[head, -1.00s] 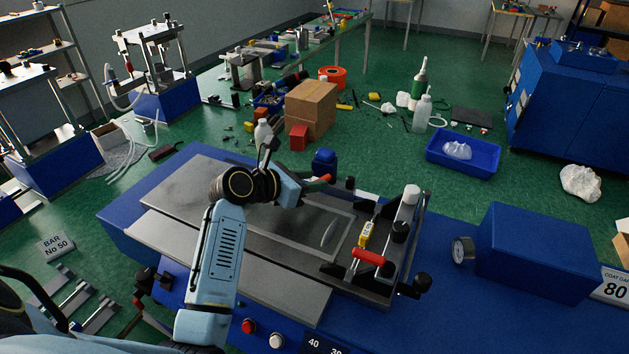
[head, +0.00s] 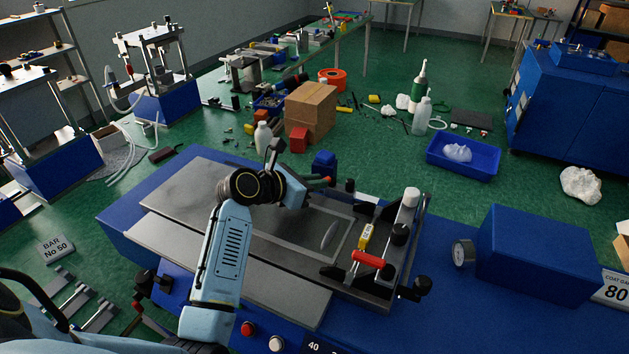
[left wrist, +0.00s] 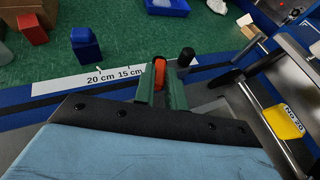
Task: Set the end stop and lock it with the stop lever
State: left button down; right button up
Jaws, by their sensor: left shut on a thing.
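My left gripper (left wrist: 160,95) is shut on the orange-red stop lever (left wrist: 159,72), which shows between its green fingers. In the head view the left gripper (head: 316,183) is over the back edge of the coating bed, with the orange lever tip (head: 327,179) just visible. A white scale (left wrist: 105,78) marked 20 cm and 15 cm runs along this edge. A black upright knob (left wrist: 185,57) stands just right of the lever; it also shows in the head view (head: 350,185). The end stop's body is hidden by my gripper, so its exact setting cannot be read. My right gripper is out of view.
A blue block (head: 323,161) is behind the bed edge. The grey plate (head: 180,197) is bare at left.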

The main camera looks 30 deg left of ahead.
pick_arm(q)
jog(key=shift+w+a+r+m+g+h+p, duration=0.15)
jog(key=shift+a+m+g+h+p, duration=0.3)
jog(key=shift+p, duration=0.5)
jog(key=shift+w+a+m+g+h+p, duration=0.2)
jog(key=shift+m+g+h+p, duration=0.25)
jog(key=shift+m+h+p, duration=0.35)
jog(key=shift+w+a+m+g+h, duration=0.3)
jog(key=shift+m+g+h, duration=0.45)
jog(key=shift+m, duration=0.2)
jog(key=shift+w+a+m+g+h+b, duration=0.15)
jog(key=shift+w+m+g+h+b, duration=0.1)
jog(key=shift+m+g+h, duration=0.15)
jog(key=shift+w+a+m+g+h+b, duration=0.15)
jog(key=shift+m+g+h+b, duration=0.1)
jog(key=shift+m+h, duration=0.2)
jog(key=m+g+b, duration=0.1)
jog(key=b, duration=0.2)
jog(key=w+m+g+h+b, duration=0.1)
jog(key=m+g+b, duration=0.1)
jog(key=b, duration=0.1)
jog(key=m+g+h+b, duration=0.1)
jog(key=m+g+b, duration=0.1)
jog(key=b, duration=0.1)
jog(key=shift+w+a+f, duration=0.25)
jog(key=shift+w+a, duration=0.1)
jog(key=shift+w, duration=0.05)
jog(key=shift+w+r+m+g+b, duration=0.15)
jog(key=shift+m+g+b, duration=0.45)
jog(key=shift+b, duration=0.65)
